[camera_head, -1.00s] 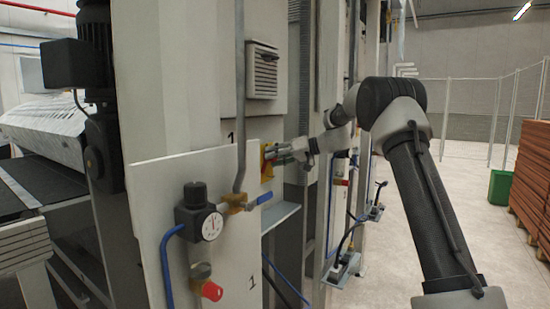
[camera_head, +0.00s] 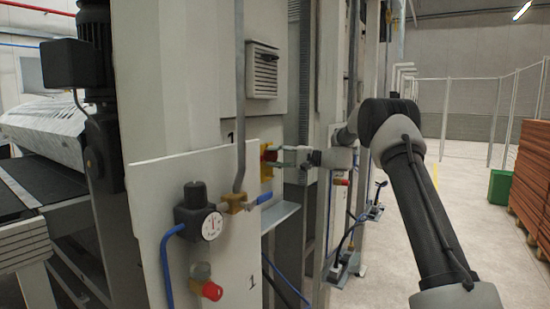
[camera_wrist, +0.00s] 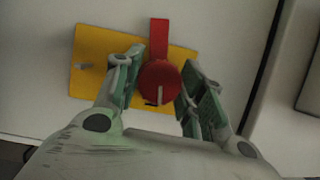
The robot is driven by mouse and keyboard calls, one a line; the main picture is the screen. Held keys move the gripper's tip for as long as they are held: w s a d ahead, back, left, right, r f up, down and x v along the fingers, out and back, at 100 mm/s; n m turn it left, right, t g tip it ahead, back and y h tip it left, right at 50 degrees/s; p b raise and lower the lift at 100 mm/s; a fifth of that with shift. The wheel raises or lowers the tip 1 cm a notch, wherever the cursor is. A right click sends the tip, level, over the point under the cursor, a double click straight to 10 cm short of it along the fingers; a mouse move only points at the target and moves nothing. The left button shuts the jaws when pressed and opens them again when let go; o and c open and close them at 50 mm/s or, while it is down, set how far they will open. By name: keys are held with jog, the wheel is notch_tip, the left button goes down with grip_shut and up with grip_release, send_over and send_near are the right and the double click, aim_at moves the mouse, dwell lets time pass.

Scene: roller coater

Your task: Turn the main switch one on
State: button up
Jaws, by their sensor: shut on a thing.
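The main switch is a red rotary knob (camera_wrist: 160,82) with a red bar pointing up in the wrist view, on a yellow plate (camera_wrist: 88,62). In the head view my gripper (camera_head: 283,160) reaches the switch from the right. The left finger covers part of the plate.
A pressure gauge (camera_head: 211,226), a blue-handled valve (camera_head: 264,198) and a red knob (camera_head: 211,291) are on a panel left of and below the switch. A grey shelf (camera_head: 281,216) juts out below my gripper. Open floor (camera_head: 400,240) lies to the right.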

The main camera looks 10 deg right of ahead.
jog(key=shift+f+m+y, duration=0.1)
jog(key=shift+m+y, duration=0.2)
jog(key=shift+m, duration=0.6)
jog(key=o, duration=1)
jog(key=v, duration=1.2)
